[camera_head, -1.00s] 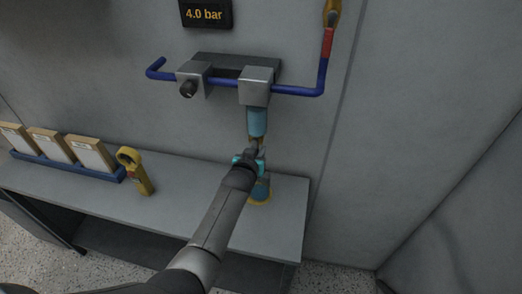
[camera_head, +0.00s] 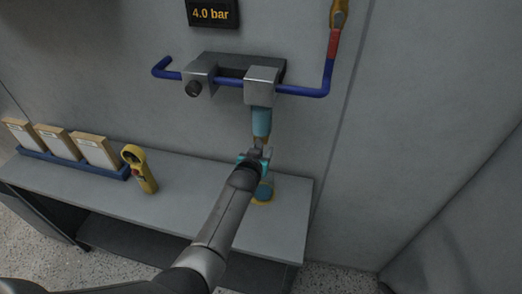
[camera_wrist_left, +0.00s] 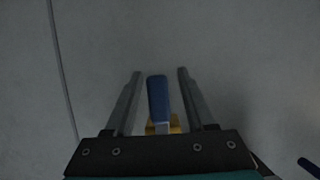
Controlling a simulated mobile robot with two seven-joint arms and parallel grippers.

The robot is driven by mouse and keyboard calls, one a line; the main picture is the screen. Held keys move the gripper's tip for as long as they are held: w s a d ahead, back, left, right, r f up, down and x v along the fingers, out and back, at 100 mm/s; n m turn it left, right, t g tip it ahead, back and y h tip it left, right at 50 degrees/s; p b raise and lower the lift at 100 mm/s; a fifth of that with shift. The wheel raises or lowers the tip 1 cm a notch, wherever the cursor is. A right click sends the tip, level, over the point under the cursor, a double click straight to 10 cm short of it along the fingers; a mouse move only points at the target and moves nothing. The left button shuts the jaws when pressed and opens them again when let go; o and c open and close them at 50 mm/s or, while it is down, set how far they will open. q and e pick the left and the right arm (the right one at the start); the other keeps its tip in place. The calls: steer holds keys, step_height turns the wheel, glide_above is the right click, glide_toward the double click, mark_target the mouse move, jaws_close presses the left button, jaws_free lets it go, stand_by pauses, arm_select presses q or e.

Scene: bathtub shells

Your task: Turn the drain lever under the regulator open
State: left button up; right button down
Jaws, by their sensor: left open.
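The regulator is the grey block (camera_head: 261,86) on the blue pipe, with a light blue bowl (camera_head: 261,121) hanging under it. My left gripper (camera_head: 259,154) is just below the bowl and hides most of the drain there in the head view. In the left wrist view a blue drain lever (camera_wrist_left: 158,98) on a brass base (camera_wrist_left: 176,123) points away between the fingers. The left gripper (camera_wrist_left: 160,75) is open, with one finger on each side of the lever and a visible gap on both sides. My right gripper is not in view.
A display (camera_head: 212,14) reads 4.0 bar. The blue pipe (camera_head: 302,91) bends up at right. Below, a bench (camera_head: 180,200) carries a yellow handheld device (camera_head: 146,176), boxes in a blue tray (camera_head: 75,165) and a yellow-and-blue item (camera_head: 263,193) under my gripper.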

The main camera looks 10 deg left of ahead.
arm_select(q)
steer(key=p+v, duration=0.3)
steer(key=v, duration=1.2)
steer(key=shift+s+r, duration=0.1)
steer(key=shift+s, duration=0.05)
stand_by(0.4)
